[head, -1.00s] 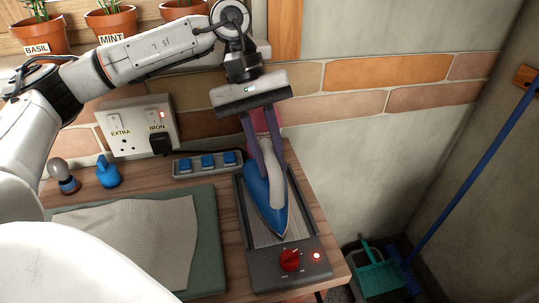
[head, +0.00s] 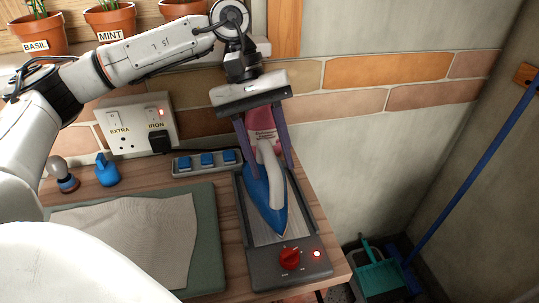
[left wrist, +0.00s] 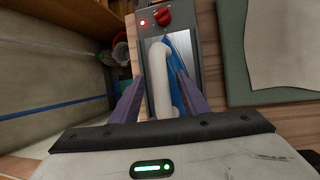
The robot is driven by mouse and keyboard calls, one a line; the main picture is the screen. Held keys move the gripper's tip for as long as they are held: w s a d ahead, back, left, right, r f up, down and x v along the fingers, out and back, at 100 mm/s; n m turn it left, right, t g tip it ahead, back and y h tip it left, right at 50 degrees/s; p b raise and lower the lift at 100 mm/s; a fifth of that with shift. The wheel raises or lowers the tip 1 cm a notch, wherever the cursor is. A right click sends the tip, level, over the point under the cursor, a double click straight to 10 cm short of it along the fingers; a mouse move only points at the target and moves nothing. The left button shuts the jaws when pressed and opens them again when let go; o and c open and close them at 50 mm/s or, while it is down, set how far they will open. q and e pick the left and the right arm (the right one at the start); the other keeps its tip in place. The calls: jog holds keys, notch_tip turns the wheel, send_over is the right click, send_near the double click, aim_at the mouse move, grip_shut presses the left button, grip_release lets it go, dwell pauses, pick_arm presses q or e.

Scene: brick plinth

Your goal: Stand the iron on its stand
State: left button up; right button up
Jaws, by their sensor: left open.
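In the left wrist view the white handle (left wrist: 160,80) shows between the open fingers (left wrist: 158,102). Whether a finger touches the iron I cannot tell. My right gripper is not in view.
Left of the stand is a green ironing mat (head: 208,240) with a grey cloth (head: 130,235). A wall and broom (head: 470,170) are at right.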

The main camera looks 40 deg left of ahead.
pick_arm(q)
jog(key=v, duration=1)
jog(key=shift+r, duration=0.15)
